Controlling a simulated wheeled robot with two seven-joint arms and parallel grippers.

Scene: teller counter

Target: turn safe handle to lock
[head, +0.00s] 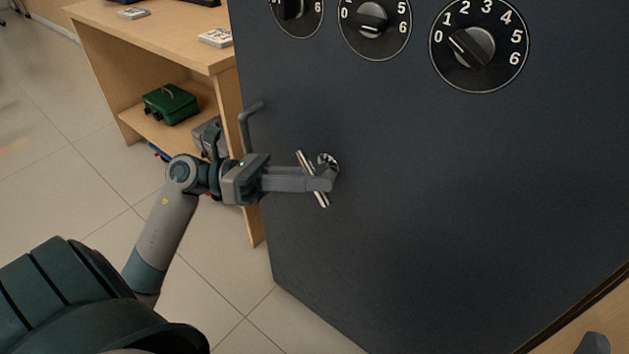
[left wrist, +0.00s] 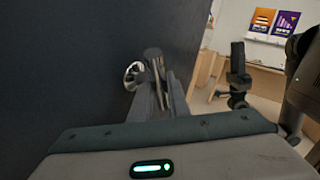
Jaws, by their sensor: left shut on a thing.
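The safe (head: 420,210) is a large dark grey box whose front fills the middle and right of the head view. Its handle (head: 304,163) is a shiny metal crossbar on a round chrome hub, and the bar stands tilted, its upper end to the left. My left gripper (head: 318,183) reaches in from the left and is shut on the handle bar. The fingers hide part of the bar and hub. In the left wrist view the handle (left wrist: 158,72) shows between the fingers (left wrist: 155,98), close to the dark safe face. My right gripper is not recognisable in view.
Several numbered black dials (head: 474,46) sit above the handle. A dark curved bar (head: 246,128) stands at the safe's left edge. A wooden counter (head: 150,35) with a green cash box (head: 170,104) on its shelf stands left. Tiled floor (head: 60,170) is open beside it.

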